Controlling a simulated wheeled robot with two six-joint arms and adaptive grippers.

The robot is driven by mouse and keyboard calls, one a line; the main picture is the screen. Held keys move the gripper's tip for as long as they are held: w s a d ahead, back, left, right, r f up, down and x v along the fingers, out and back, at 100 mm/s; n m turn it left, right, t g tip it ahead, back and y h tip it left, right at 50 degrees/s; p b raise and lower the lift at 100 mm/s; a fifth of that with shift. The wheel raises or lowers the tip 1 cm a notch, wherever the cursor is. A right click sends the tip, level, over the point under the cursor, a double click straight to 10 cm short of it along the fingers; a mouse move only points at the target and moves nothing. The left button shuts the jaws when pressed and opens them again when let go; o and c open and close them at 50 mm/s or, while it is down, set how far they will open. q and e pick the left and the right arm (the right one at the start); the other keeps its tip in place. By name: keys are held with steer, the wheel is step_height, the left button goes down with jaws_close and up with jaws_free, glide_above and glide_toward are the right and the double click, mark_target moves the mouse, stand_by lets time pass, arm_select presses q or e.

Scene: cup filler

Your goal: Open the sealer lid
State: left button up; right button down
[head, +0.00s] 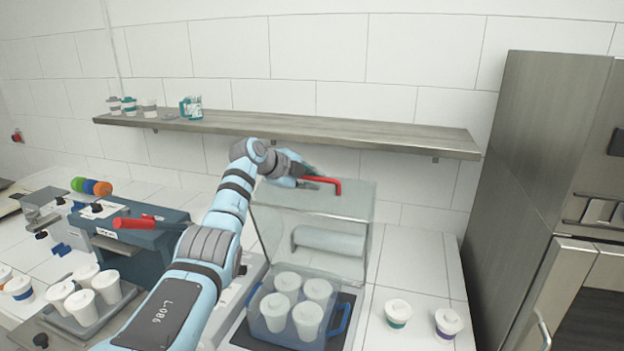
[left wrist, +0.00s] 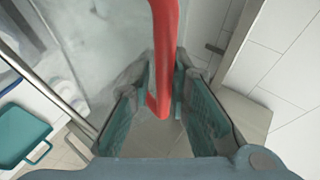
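The sealer lid (head: 352,222) is a clear panel with a red handle (head: 328,183) at its top edge. It stands raised, nearly upright, at the back of the sealer. My left gripper (head: 312,177) is at the handle's left part, and in the left wrist view its fingers (left wrist: 165,85) are close on both sides of the red handle (left wrist: 164,45), closed on it. My right gripper is not in view.
A wall shelf (head: 330,132) with cups at its left end runs above the lid. A metal cabinet (head: 545,140) stands at the right. Two lidded cups (head: 398,312) are on the counter right of the sealer. A blue machine (head: 140,240) and more cups are at the left.

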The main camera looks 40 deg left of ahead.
arm_select(q)
steer(key=shift+w+a, duration=0.1)
steer(key=shift+w, duration=0.1)
steer(key=v, duration=1.2)
steer(key=shift+f, duration=0.1)
steer(key=shift+c, duration=0.4)
